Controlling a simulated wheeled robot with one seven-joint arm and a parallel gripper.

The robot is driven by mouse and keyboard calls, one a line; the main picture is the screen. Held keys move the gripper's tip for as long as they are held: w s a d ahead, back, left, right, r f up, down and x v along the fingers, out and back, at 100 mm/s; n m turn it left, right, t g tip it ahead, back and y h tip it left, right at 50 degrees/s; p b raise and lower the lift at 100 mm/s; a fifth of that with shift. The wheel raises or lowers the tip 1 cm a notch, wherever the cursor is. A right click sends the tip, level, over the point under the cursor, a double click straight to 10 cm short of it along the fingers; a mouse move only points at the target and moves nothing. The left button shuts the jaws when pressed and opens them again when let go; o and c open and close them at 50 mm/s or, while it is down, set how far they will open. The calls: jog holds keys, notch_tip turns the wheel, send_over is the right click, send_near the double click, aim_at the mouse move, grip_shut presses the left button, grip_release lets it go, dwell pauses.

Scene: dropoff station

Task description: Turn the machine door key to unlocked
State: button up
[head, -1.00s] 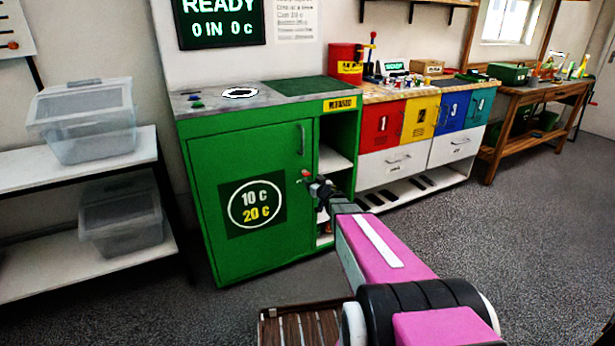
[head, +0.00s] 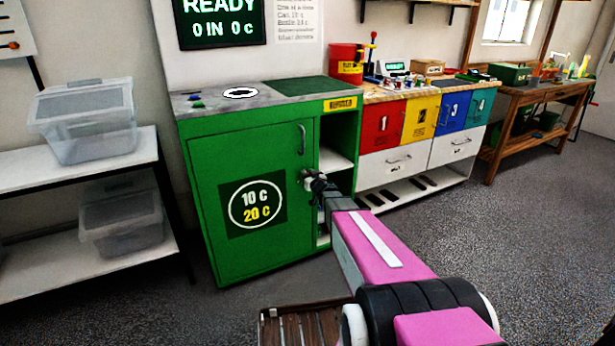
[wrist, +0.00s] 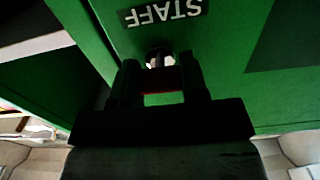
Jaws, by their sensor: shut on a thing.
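The machine is a green cabinet with a grey top. Its green door (head: 235,160) is shut and has a handle (head: 302,139) near its right edge. My gripper (head: 307,178) is at the door's right edge, below the handle. In the wrist view, my gripper (wrist: 158,85) is shut on the key (wrist: 162,84), which shows red between the dark fingers. A round metal lock (wrist: 158,57) is just beyond the fingertips, under an upside-down STAFF label (wrist: 166,12). The key's turn angle is hard to tell, as the fingers hide much of it.
An open shelf bay (head: 338,145) is right of the door. Numbered coloured bins (head: 381,124) stand farther right. A white rack (head: 75,235) with clear boxes is at left. A screen (head: 221,20) above reads READY. Grey floor is free at right.

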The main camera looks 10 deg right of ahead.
jog(key=n, duration=1.3)
jog(key=shift+n, duration=2.5)
jog(key=o, duration=0.9)
